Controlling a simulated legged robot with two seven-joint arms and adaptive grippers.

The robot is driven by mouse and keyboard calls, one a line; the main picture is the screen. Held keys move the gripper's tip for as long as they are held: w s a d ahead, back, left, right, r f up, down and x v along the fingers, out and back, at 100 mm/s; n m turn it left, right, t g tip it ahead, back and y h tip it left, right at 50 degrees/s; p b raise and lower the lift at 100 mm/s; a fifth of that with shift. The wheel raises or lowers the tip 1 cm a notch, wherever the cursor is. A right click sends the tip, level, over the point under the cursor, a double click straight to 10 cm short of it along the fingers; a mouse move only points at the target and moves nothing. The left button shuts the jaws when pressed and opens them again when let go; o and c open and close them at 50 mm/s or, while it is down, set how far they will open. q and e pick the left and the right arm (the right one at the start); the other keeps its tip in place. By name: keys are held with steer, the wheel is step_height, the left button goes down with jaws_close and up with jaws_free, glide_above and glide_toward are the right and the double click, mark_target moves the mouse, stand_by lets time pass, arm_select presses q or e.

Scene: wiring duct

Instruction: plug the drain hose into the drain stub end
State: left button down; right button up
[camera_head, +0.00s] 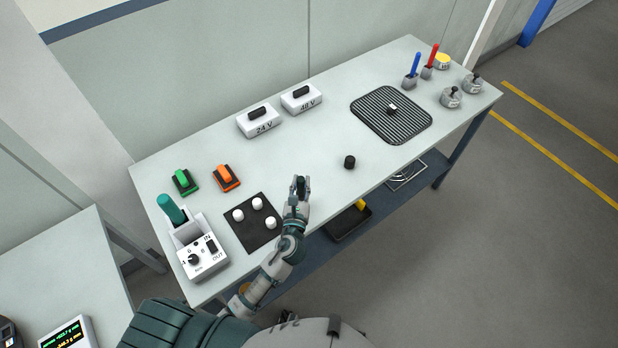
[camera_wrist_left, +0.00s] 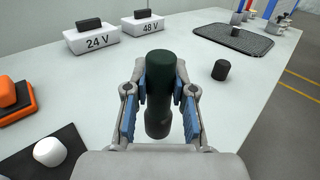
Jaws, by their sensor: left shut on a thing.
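My left gripper (camera_head: 301,184) is above the bench, to the right of the black mat with white knobs. In the left wrist view the gripper (camera_wrist_left: 160,92) is shut on a dark green-black cylinder (camera_wrist_left: 160,70), which sits between its two blue-padded fingers. I cannot tell from its shape whether this is the drain hose. A short black cylinder (camera_head: 349,161) stands on the bench to the right of the gripper, apart from it; it also shows in the left wrist view (camera_wrist_left: 221,70). No part is clearly recognisable as the drain stub end. My right gripper is not in view.
White 24 V (camera_head: 258,122) and 48 V (camera_head: 301,97) blocks stand at the back. Green (camera_head: 184,181) and orange (camera_head: 227,178) switches, the knob mat (camera_head: 247,236) and a white dial box (camera_head: 203,258) are left. A ribbed dark plate (camera_head: 391,115) lies right. The bench around the short cylinder is clear.

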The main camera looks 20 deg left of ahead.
arm_select(q)
steer(key=w+f, duration=0.1)
steer(key=w+d+f+b, duration=0.1)
steer(key=w, duration=0.1)
steer(key=w+f, duration=0.1)
steer(key=w, duration=0.1)
steer(key=shift+w+d+b, duration=0.15)
steer(key=shift+d+b, duration=0.05)
steer(key=shift+b, duration=0.1)
steer(key=shift+f, duration=0.2)
steer(key=shift+w+a+f, duration=0.1)
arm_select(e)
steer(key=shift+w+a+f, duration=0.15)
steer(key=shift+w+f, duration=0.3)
